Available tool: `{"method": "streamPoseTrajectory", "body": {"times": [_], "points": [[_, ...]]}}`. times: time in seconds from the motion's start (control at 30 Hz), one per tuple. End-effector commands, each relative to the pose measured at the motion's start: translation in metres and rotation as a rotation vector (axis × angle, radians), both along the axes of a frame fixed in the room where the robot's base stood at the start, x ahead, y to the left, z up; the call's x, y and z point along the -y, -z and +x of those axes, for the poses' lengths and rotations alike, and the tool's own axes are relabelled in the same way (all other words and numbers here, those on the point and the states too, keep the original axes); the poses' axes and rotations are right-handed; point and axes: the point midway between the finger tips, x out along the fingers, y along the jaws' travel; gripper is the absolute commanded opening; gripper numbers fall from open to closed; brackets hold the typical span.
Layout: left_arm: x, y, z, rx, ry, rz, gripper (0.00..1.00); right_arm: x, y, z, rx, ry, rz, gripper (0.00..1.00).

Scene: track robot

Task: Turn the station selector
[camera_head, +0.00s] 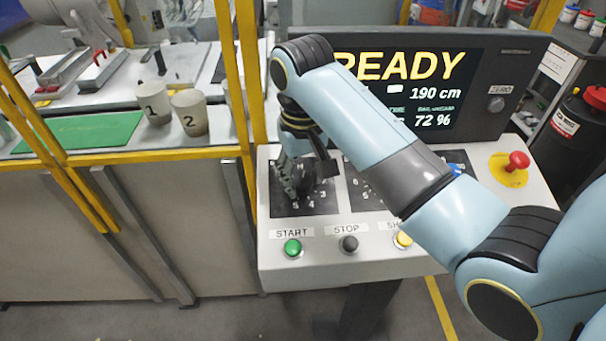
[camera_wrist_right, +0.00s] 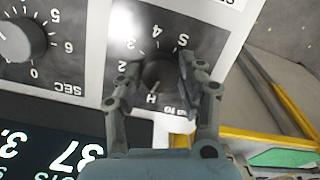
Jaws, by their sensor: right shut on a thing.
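The station selector is a dark round knob (camera_wrist_right: 158,70) on a black dial plate (camera_head: 283,207) at the left of the console's sloped panel. Its plate carries numbers and letters, among them an H, around the knob. My right gripper (camera_head: 300,184) reaches down onto the plate. In the right wrist view my right gripper (camera_wrist_right: 157,76) has one finger on each side of the knob and is shut on it. The gripper mostly hides the knob in the head view. The knob's pointer direction is not clear. My left gripper is not in view.
A second dial (camera_wrist_right: 22,38), marked SEC, sits beside the selector. Green START (camera_head: 292,247), dark STOP (camera_head: 349,244) and yellow (camera_head: 403,239) buttons line the front. A red mushroom button (camera_head: 517,162) is at right. The screen (camera_head: 440,75) reads READY. Yellow posts (camera_head: 246,70) stand left.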

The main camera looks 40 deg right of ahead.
Motion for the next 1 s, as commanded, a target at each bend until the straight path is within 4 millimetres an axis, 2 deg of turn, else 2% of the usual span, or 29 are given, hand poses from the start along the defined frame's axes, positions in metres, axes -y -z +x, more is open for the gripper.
{"method": "streamPoseTrajectory", "body": {"times": [0.4,1.0], "points": [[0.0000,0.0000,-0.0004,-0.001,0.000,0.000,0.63,-0.0007,-0.0004,0.0011,-0.029,-0.219,-0.049,0.07],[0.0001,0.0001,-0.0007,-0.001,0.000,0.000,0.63,-0.0006,-0.0004,0.0012,-0.033,-0.261,-0.059,0.07]]}}
